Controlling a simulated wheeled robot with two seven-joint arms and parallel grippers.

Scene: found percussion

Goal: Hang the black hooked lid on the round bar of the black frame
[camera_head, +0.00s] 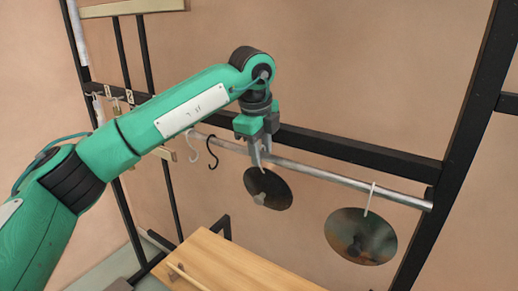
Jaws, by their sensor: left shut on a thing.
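My left gripper (259,157) is at the round bar (310,171), its fingers overlapping the bar in the head view. It is shut on the black hooked lid (278,186), a dark disc with a knob, which hangs tilted just below the fingers. The lid's hook is hidden by the fingers, so I cannot tell whether it rests over the bar. The grey round bar runs across the black frame (355,150), sloping down to the right. My right gripper is not in view.
A brownish lid (360,236) hangs from a pale hook (370,197) on the bar to the right. An empty black hook (211,153) and a white hook (190,147) hang to the left. A wooden surface (225,262) lies below.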

